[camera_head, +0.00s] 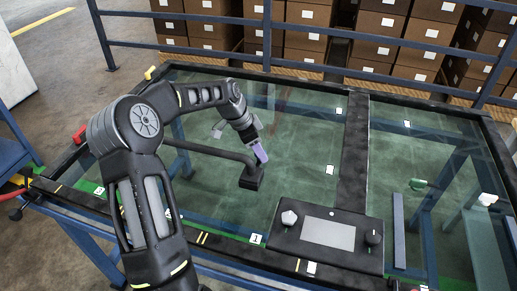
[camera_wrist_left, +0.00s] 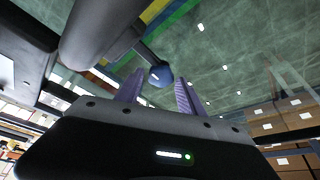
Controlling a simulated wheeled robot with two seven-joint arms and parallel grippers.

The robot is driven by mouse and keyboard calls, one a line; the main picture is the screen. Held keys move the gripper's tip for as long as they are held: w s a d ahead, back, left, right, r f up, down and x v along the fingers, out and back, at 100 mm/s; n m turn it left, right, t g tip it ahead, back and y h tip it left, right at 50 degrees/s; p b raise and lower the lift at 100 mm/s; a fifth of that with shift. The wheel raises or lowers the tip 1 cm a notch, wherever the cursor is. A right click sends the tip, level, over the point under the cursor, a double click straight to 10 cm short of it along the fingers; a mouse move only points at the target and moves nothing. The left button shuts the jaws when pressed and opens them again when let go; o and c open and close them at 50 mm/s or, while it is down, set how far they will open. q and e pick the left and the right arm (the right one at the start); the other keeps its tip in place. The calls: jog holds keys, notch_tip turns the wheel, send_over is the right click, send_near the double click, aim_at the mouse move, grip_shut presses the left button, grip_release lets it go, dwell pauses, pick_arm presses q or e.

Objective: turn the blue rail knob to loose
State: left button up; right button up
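The blue rail knob (camera_wrist_left: 161,76) shows in the left wrist view as a small round dark-blue cap with a pale mark, beside a dark bar. My left gripper (camera_wrist_left: 158,88) has its two purple fingers spread, one on each side of the knob in that picture. I cannot tell whether either finger touches it. In the head view my left gripper (camera_head: 260,152) points down near the end of a black rail (camera_head: 212,150), above its square foot (camera_head: 251,178). The knob is not distinct there. My right gripper is not in view.
A black console (camera_head: 327,235) with a grey screen and knobs sits at the glass table's front edge. A black strip (camera_head: 353,150) crosses the glass. Blue railings (camera_head: 200,18) and stacked cartons (camera_head: 378,24) stand behind. The glass right of the rail foot is clear.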

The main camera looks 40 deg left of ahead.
pick_arm(q)
grip_shut()
dwell(0.5)
